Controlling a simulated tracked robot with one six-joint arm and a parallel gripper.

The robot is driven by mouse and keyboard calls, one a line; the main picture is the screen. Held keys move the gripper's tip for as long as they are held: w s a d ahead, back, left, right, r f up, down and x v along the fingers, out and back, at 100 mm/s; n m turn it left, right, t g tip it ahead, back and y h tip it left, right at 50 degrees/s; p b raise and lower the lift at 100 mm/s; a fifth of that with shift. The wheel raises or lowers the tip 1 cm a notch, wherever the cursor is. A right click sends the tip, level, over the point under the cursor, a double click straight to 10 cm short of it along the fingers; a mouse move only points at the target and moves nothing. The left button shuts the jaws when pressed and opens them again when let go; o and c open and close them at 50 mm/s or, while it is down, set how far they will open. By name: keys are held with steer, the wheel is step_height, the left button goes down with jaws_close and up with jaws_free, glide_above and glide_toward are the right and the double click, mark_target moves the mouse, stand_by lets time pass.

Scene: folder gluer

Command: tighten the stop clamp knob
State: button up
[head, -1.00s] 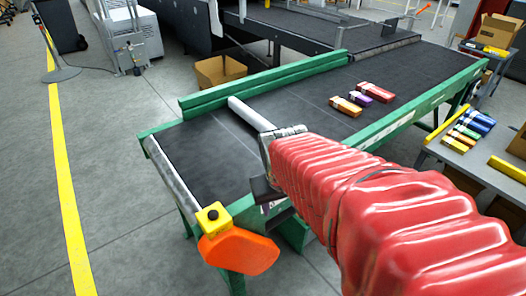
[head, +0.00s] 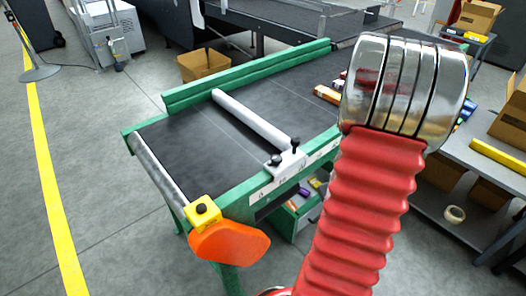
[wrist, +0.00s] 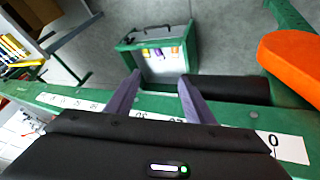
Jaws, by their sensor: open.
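The stop clamp is a pale block (head: 288,165) on the near green side rail, at the end of a white stop bar (head: 250,117) lying across the dark belt. Two black knobs stand on the clamp, one at its front left (head: 276,160) and one at its back right (head: 296,142). I cannot tell how tight either is. My gripper (wrist: 158,76) is open and empty in the wrist view, its two fingers apart over the rail's outer edge. In the head view my gripper is out of sight. The clamp is not visible in the wrist view.
A white scale (wrist: 290,147) runs along the green rail. An orange paddle-shaped part (head: 229,243) and yellow button box (head: 203,210) stick out at the rail's near corner. A green-edged bin (wrist: 160,50) with small boxes is below. A grey side table (head: 465,150) stands right.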

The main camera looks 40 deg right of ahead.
step_height(320, 180, down, 3)
steer(key=w+d+n+t, duration=0.1)
steer(key=w+t, duration=0.1)
steer(key=t, duration=0.1)
steer(key=n+t+y, duration=0.4)
steer(key=t+y, duration=0.3)
steer(key=t, duration=0.4)
glide_toward(277, 161)
steer(key=w+d, duration=0.1)
steer(key=shift+w+f, duration=0.1)
steer(key=shift+w, duration=0.05)
steer(key=shift+w, duration=0.15)
steer(key=shift+w+a, duration=0.3)
steer(key=shift+w, duration=1.95)
steer(key=shift+w+a, duration=0.3)
steer(key=shift+w, duration=1.9)
steer(key=shift+w+a, duration=0.3)
steer(key=shift+w, duration=1.95)
